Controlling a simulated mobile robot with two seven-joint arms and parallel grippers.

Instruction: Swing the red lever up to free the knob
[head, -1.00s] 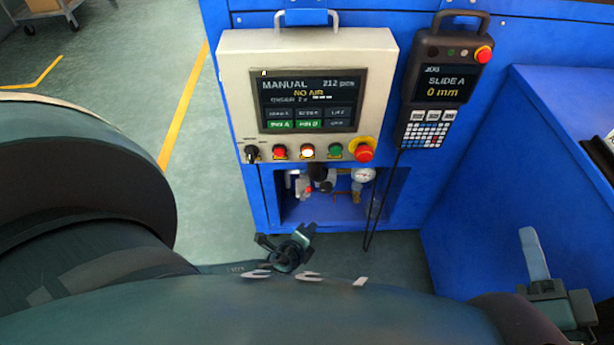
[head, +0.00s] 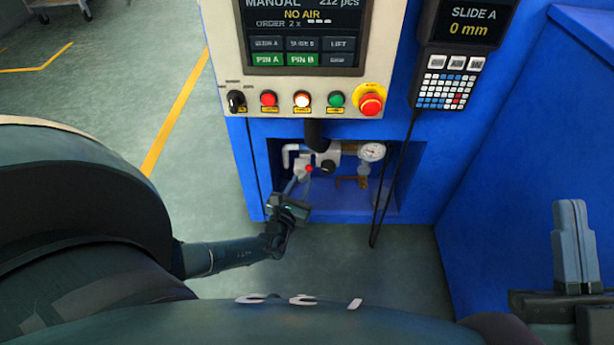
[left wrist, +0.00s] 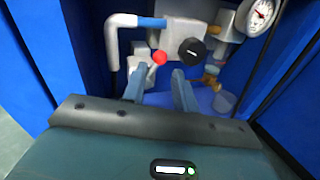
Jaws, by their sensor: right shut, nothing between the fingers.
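The red lever (head: 309,169) shows its red ball end in the open bay under the control panel. In the left wrist view the red ball (left wrist: 160,57) tops a short pale stem, just beyond my left gripper's fingertips and between their lines. The black knob (left wrist: 192,50) sits right of it, and also shows in the head view (head: 328,167). My left gripper (head: 299,186) is at the bay's mouth; in the left wrist view its two fingers (left wrist: 159,82) are apart with nothing held. My right gripper (head: 571,204) is shut and empty at the right, away from the bay.
A pressure gauge (head: 371,151) and pipes sit right of the knob. A bent grey pipe (left wrist: 112,42) is left of the lever. Blue bay walls enclose the sides. A black cable (head: 392,185) hangs in front at right. The panel with buttons (head: 302,99) is above.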

